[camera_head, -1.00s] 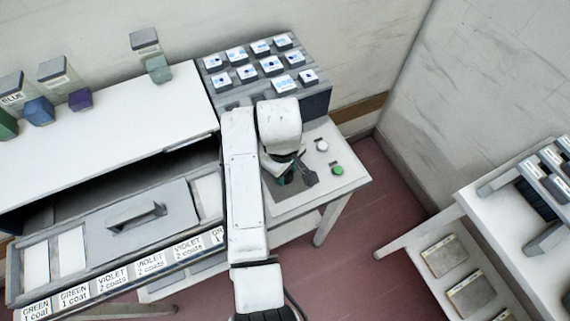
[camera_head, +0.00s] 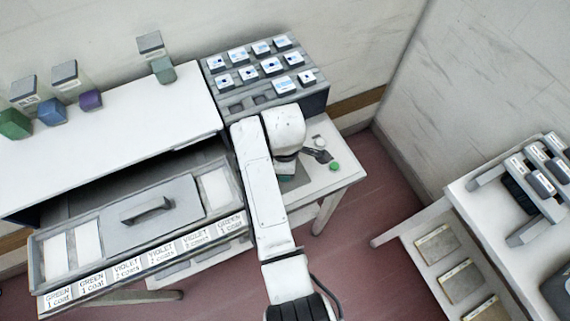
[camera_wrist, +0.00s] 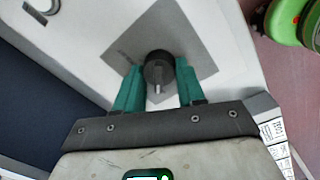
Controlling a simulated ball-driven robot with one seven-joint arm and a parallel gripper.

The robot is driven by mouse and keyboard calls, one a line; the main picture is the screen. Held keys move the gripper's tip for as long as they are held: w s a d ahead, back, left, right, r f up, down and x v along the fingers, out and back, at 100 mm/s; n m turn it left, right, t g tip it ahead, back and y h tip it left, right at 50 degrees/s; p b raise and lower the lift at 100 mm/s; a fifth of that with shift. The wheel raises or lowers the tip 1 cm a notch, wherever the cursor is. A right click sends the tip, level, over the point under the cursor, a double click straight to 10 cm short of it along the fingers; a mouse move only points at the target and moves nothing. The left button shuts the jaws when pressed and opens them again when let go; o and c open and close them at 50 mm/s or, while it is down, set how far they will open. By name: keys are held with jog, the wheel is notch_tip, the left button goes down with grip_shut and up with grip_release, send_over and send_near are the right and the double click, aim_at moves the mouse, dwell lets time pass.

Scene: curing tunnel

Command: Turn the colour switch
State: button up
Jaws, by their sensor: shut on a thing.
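The colour switch (camera_wrist: 159,70) is a dark round knob with a pale pointer mark, set on a grey square plate (camera_wrist: 127,42) in the wrist view. My gripper (camera_wrist: 160,88) has its two green fingers on either side of the knob, shut on it. The pointer mark points toward my gripper's palm. In the head view my arm and wrist hide the knob, and part of the grey plate (camera_head: 291,180) shows beside the wrist. A green button (camera_head: 334,166) and a pale button (camera_head: 319,142) are on the same white table (camera_head: 345,170).
A rack (camera_head: 262,72) of white-topped blocks stands behind my wrist. To the left are a drawer-like tray (camera_head: 150,212) with labels and a white shelf (camera_head: 110,130) with coloured blocks. A white bench (camera_head: 480,210) stands at the right. Red floor (camera_head: 385,180) lies between.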

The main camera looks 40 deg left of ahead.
dwell(0.4)
jog(key=o, duration=1)
jog(key=shift+o, duration=0.2)
notch_tip(320, 180, up, 11)
jog(key=b, duration=0.1)
jog(key=shift+s+d, duration=0.2)
jog(key=shift+s, duration=0.05)
jog(key=shift+f, duration=0.15)
jog(key=d+f+m+b, duration=0.1)
jog(key=d+f+m, duration=0.3)
jog(key=d, duration=0.6)
jog(key=d+f+m+b, duration=0.1)
jog(key=d+f+m, duration=0.3)
jog(key=d, duration=0.5)
jog(key=d+f+m+b, duration=0.1)
jog(key=d+f+m, duration=0.3)
jog(key=d, duration=0.6)
jog(key=s+d+f+m, duration=0.1)
jog(key=s+d+m, duration=0.6)
jog(key=d, duration=0.4)
jog(key=s+d+f+m+b, duration=0.1)
jog(key=s+d+m, duration=0.6)
jog(key=s+d, duration=0.2)
jog(key=shift+s+d+m+t+h, duration=0.3)
jog(key=shift+s+d, duration=0.1)
jog(key=shift+d, duration=0.5)
